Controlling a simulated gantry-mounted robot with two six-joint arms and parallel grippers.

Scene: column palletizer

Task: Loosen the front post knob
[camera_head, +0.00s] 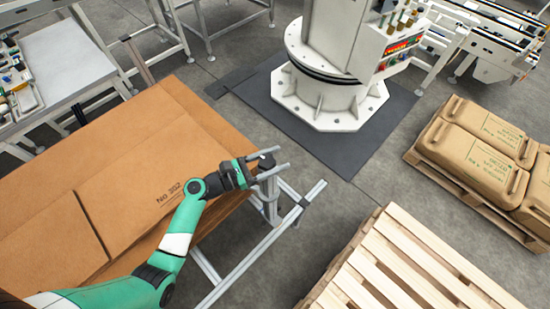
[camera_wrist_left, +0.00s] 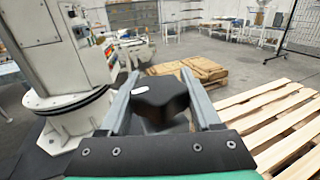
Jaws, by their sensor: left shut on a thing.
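The front post knob (camera_wrist_left: 158,98) is a black, lobed knob with a small white mark on top. It sits between the two grey fingers of my left gripper (camera_wrist_left: 160,76) in the left wrist view, with a finger along each side. In the head view my left gripper (camera_head: 279,158) is shut on the knob (camera_head: 266,161) at the top of the metal post (camera_head: 270,196). The knob is small there and partly covered by the fingers. My right gripper is not in view.
Flat brown cardboard sheets (camera_head: 110,150) lie stacked left of the post. A metal frame (camera_head: 240,268) stands on the floor below it. An empty wooden pallet (camera_head: 400,270) is at lower right, a pallet of brown sacks (camera_head: 480,140) at right, and a white robot base (camera_head: 325,95) behind.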

